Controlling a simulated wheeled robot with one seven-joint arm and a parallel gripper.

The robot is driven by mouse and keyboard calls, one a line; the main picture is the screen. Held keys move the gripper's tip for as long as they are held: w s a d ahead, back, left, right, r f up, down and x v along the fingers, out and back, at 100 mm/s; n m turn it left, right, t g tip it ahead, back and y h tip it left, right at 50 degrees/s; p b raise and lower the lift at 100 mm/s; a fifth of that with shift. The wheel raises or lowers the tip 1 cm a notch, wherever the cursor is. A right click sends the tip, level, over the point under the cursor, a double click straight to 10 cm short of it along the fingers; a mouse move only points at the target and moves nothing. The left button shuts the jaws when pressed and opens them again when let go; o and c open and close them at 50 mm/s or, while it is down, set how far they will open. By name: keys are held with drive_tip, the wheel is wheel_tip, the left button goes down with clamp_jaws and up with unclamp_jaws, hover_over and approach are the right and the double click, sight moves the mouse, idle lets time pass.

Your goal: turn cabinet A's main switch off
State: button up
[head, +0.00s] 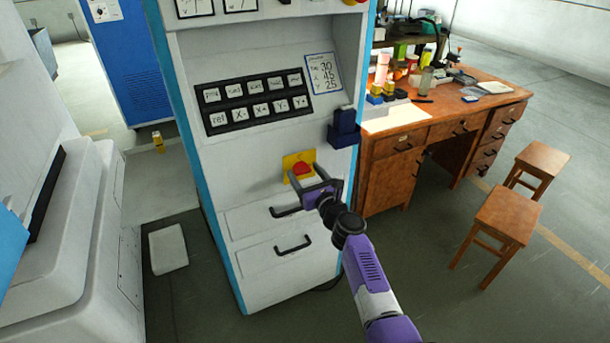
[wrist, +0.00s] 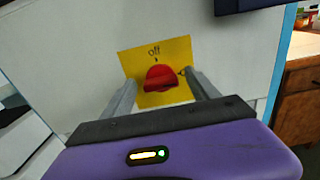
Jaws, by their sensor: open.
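The main switch is a red rotary knob (wrist: 161,78) on a yellow plate (wrist: 146,62) on the front of the white and blue cabinet. The head view also shows the red knob (head: 301,168) above the drawers. "Off" is written at the top of the plate, with a small mark below it. My gripper (wrist: 162,82) is open, with one grey finger on each side of the knob. The right finger hides part of the plate's right side, so any label there cannot be read. I cannot tell whether either finger touches the knob.
A dark blue holder (head: 343,130) sticks out from the cabinet's right edge, above my gripper. Black drawer handles (head: 292,245) project below. A button panel (head: 257,101) is above. A wooden desk (head: 400,150) and stools (head: 507,215) stand to the right.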

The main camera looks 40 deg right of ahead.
drive_tip(key=shift+w, duration=0.1)
drive_tip(key=c, duration=1.4)
drive_tip(key=shift+o, duration=0.2)
drive_tip(key=n+b, duration=0.2)
drive_tip(key=n, duration=0.2)
drive_tip(key=shift+a+f+n, duration=0.1)
drive_tip(key=shift+f+n, duration=0.05)
drive_tip(key=shift+n, duration=0.25)
drive_tip(key=n+b, duration=0.2)
drive_tip(key=n, duration=0.2)
drive_tip(key=shift+f+n, duration=0.1)
drive_tip(key=shift+n, duration=0.2)
drive_tip(key=n+b, duration=0.2)
drive_tip(key=n, duration=0.2)
drive_tip(key=shift+a+f+b, duration=0.1)
drive_tip(key=shift+b, duration=0.2)
drive_tip(key=shift+n+b, duration=1)
drive_tip(key=shift+n, duration=1.2)
